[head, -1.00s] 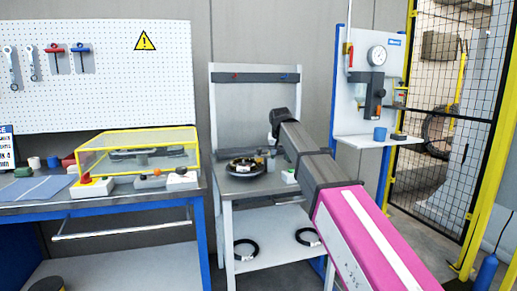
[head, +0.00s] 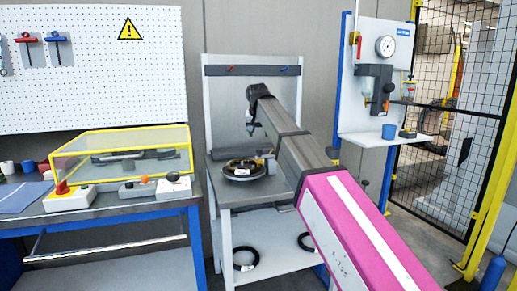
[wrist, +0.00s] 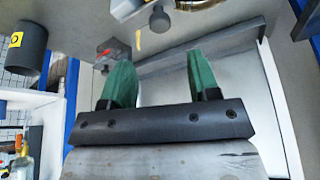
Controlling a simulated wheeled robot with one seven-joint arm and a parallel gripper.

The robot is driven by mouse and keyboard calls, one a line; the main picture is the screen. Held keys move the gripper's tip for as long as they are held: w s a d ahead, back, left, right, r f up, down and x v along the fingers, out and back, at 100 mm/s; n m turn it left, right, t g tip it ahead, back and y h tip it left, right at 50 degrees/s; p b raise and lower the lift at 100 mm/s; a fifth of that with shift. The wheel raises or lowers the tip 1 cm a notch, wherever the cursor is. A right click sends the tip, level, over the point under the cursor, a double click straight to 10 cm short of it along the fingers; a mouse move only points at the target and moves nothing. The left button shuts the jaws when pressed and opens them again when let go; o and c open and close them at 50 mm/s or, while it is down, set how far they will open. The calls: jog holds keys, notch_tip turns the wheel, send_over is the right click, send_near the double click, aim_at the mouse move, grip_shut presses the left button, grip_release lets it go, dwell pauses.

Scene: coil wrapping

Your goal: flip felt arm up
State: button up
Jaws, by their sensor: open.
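The wrapping fixture stands on the small grey table in the head view, a round dark dish (head: 232,174) with a coil on it. A grey block (head: 266,154) sits at its right edge. I cannot pick out the felt arm for certain. My gripper (wrist: 158,72) shows two green fingers spread apart with nothing between them. In the wrist view a grey round knob (wrist: 158,19) and part of a brass-coloured ring (wrist: 205,3) lie beyond the fingertips. In the head view my gripper is above the dish, small and partly hidden by my arm.
A yellow-framed clear cover (head: 120,152) stands on the left bench, with button boxes (head: 70,199) in front. A gauge station with a shelf (head: 365,138) is at the right. In the wrist view a box with a red button (wrist: 110,50) is near the left finger.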

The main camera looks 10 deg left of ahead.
jog(key=x, duration=0.8)
jog(key=shift+w+a+f, duration=0.1)
jog(key=shift+w+f, duration=0.05)
jog(key=shift+f, duration=0.2)
grip_shut()
